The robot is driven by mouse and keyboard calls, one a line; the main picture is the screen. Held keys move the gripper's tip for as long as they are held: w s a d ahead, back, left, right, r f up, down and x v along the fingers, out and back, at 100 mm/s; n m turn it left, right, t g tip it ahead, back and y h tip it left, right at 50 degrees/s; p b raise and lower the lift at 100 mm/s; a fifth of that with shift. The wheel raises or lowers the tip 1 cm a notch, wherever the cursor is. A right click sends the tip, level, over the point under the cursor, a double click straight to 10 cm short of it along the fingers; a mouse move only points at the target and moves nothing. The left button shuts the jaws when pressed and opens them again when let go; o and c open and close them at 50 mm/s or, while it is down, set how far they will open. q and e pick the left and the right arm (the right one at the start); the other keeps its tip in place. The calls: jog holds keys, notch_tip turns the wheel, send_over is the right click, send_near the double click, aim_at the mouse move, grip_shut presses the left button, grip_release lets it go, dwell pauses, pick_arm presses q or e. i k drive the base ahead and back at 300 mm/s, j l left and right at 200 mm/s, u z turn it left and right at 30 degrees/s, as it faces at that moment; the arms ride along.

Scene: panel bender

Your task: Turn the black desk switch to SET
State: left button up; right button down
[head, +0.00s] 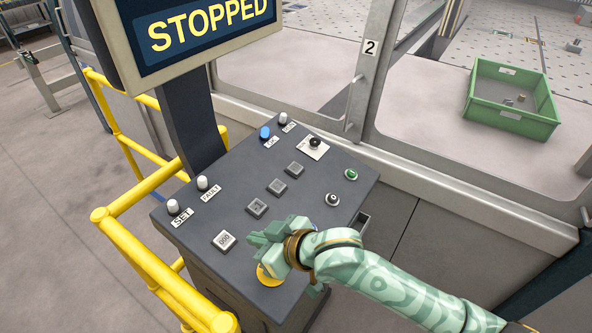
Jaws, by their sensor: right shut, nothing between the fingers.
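The dark control desk (180,233) stands in front of me. A black knob (315,142) sits on a white plate near its back edge, and a dark round control with a pale centre (332,199) sits nearer, at the right. I cannot tell which is the switch or read its setting. A SET label (181,217) is below a white lamp at the left. My right gripper (255,238) is shut and empty over the front of the desk, left of and in front of both controls. It partly hides a yellow round piece (267,276). My left gripper is not in view.
Several square buttons (277,187) and a green button (351,174) are on the desk. A STOPPED screen (208,25) rises behind it. Yellow railing (140,252) borders the left. A green bin (508,123) sits behind the fence at the right.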

aim_at(313, 146)
jog(key=i+l+u, duration=0.2)
jog(key=l, duration=0.15)
jog(key=i+l+u, duration=0.2)
jog(key=l, duration=0.15)
jog(key=i+l+u, duration=0.2)
jog(key=l, duration=0.2)
jog(key=k+j, duration=0.05)
jog(key=k, duration=0.05)
